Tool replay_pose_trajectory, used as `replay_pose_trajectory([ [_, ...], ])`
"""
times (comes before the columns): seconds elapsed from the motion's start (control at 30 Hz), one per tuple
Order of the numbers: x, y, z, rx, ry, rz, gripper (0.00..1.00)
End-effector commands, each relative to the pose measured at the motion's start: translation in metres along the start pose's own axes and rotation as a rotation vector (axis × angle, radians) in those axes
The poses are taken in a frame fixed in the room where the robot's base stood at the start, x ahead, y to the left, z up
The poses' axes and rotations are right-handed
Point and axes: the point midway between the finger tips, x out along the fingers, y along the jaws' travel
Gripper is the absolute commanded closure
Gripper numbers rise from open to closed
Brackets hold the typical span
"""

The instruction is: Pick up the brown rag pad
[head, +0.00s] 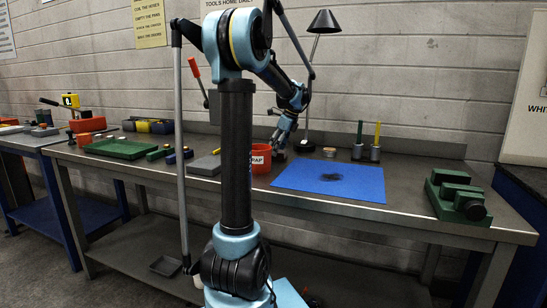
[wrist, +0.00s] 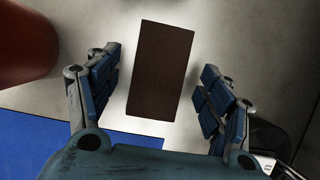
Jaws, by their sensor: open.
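The brown rag pad (wrist: 160,68) is a dark brown rectangle lying on the grey bench, slightly tilted in the wrist view. My gripper (wrist: 159,92) is open, with one finger on each side of the pad and visible gaps between fingers and pad. The fingers look apart from it; the height above the bench is hard to judge. In the head view my gripper (head: 277,146) is over the bench just behind the red scrap bin, and I cannot make out the pad there.
The red bin (head: 261,160) is close by and also shows in the wrist view (wrist: 25,45). The blue mat (head: 310,178) lies in front, bearing a dark smudge. A lamp (head: 322,24) stands behind. A green vise (head: 458,197) is at the right end.

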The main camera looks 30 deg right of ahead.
Motion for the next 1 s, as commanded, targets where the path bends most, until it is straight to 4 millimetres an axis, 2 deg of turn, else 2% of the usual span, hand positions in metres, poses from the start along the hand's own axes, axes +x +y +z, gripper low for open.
replay_pose_trajectory([
  [0.13, 0.0067, 0.0, 0.0005, 0.0, 0.0, 0.0, 0.27],
  [1.0, 0.0117, 0.0006, -0.0005, -0.001, 0.0, 0.0, 0.27],
])
